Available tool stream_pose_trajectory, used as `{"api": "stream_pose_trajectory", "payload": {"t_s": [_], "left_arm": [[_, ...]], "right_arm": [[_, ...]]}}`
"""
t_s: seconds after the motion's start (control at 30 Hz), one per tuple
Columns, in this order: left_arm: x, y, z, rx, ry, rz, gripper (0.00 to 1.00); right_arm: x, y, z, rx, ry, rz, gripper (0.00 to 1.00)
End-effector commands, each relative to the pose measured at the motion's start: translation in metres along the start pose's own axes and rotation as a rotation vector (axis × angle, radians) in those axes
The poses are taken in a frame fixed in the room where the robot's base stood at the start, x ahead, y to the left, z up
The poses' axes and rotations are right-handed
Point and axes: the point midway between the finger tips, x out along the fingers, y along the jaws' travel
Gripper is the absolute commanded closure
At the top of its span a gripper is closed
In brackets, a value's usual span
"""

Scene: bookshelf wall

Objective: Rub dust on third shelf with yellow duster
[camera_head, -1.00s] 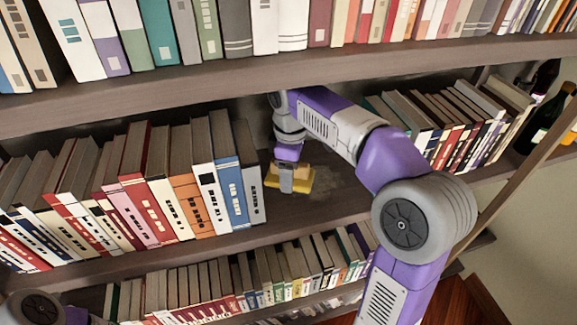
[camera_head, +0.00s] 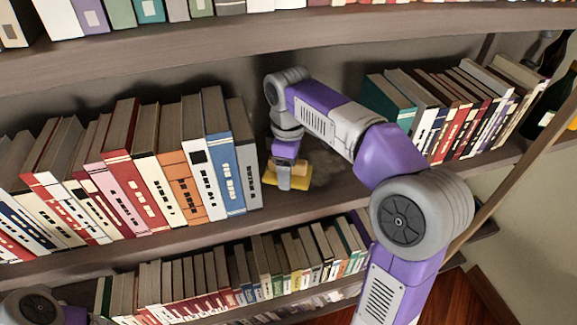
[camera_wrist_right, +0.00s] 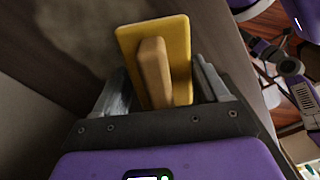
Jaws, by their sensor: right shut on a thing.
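The yellow duster (camera_head: 299,181) is a flat yellow block with a wooden handle, in the gap between two groups of books on the middle shelf. My right gripper (camera_head: 285,182) reaches down into that gap and is shut on the duster's handle. In the right wrist view the duster (camera_wrist_right: 180,40) lies between the fingers of my right gripper (camera_wrist_right: 158,92). A dull dust patch (camera_head: 326,168) shows on the shelf board (camera_head: 335,198) to the right of the duster; the dust (camera_wrist_right: 75,30) also shows in the wrist view. My left gripper is out of view.
Books (camera_head: 180,170) stand close on the left of the gap, with the grey book (camera_head: 243,150) nearest the duster. More books (camera_head: 450,110) stand on the right. An upper shelf (camera_head: 200,62) hangs above my arm. Dark bottles (camera_head: 550,105) stand at the far right.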

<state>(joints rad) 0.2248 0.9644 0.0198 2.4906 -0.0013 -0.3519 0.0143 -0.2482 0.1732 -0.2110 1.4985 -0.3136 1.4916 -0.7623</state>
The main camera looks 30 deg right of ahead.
Motion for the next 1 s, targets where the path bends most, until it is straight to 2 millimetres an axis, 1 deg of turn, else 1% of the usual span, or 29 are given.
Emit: {"api": "stream_pose_trajectory", "payload": {"t_s": [0.27, 1.0], "left_arm": [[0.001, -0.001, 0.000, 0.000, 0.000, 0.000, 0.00], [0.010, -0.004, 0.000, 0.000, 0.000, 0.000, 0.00]], "right_arm": [[0.002, 0.000, 0.000, 0.000, 0.000, 0.000, 0.63], [0.017, 0.000, 0.000, 0.000, 0.000, 0.000, 0.63]]}}
